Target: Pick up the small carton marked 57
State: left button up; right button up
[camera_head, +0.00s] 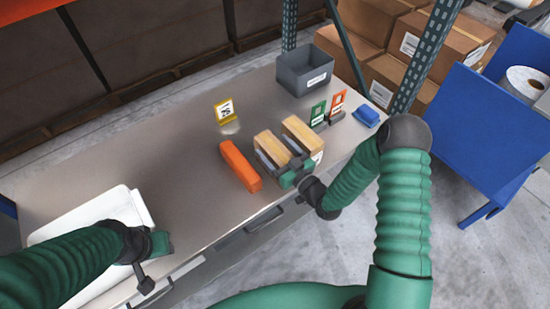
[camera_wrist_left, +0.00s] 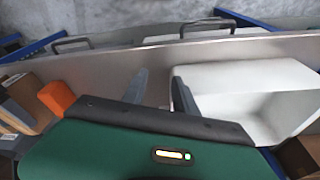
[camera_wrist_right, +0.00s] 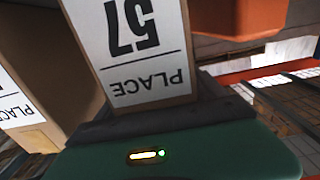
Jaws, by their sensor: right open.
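The carton marked 57 (camera_head: 268,143) stands on the bench as the left one of two tan cartons. In the right wrist view its white label (camera_wrist_right: 135,45) reads PLACE 57 upside down. My right gripper (camera_head: 284,163) is at the cartons' near side, its jaws open, with the marked carton close in front of the palm. I cannot tell whether the fingers touch it; they are partly hidden. My left gripper (camera_head: 152,262) hangs by the white tray at the bench's near left, its fingers (camera_wrist_left: 158,92) apart with nothing between them.
The second carton (camera_head: 303,134) stands close on the right. An orange block (camera_head: 240,166) lies to the left. A grey bin (camera_head: 304,72), a yellow sign (camera_head: 225,110), green and orange signs (camera_head: 318,113) and a blue item (camera_head: 367,115) stand around. The white tray (camera_head: 92,232) fills the left end.

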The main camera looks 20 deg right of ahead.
jog(key=shift+s, duration=0.15)
grip_shut()
jog(key=shift+r, duration=0.15)
dwell(0.4)
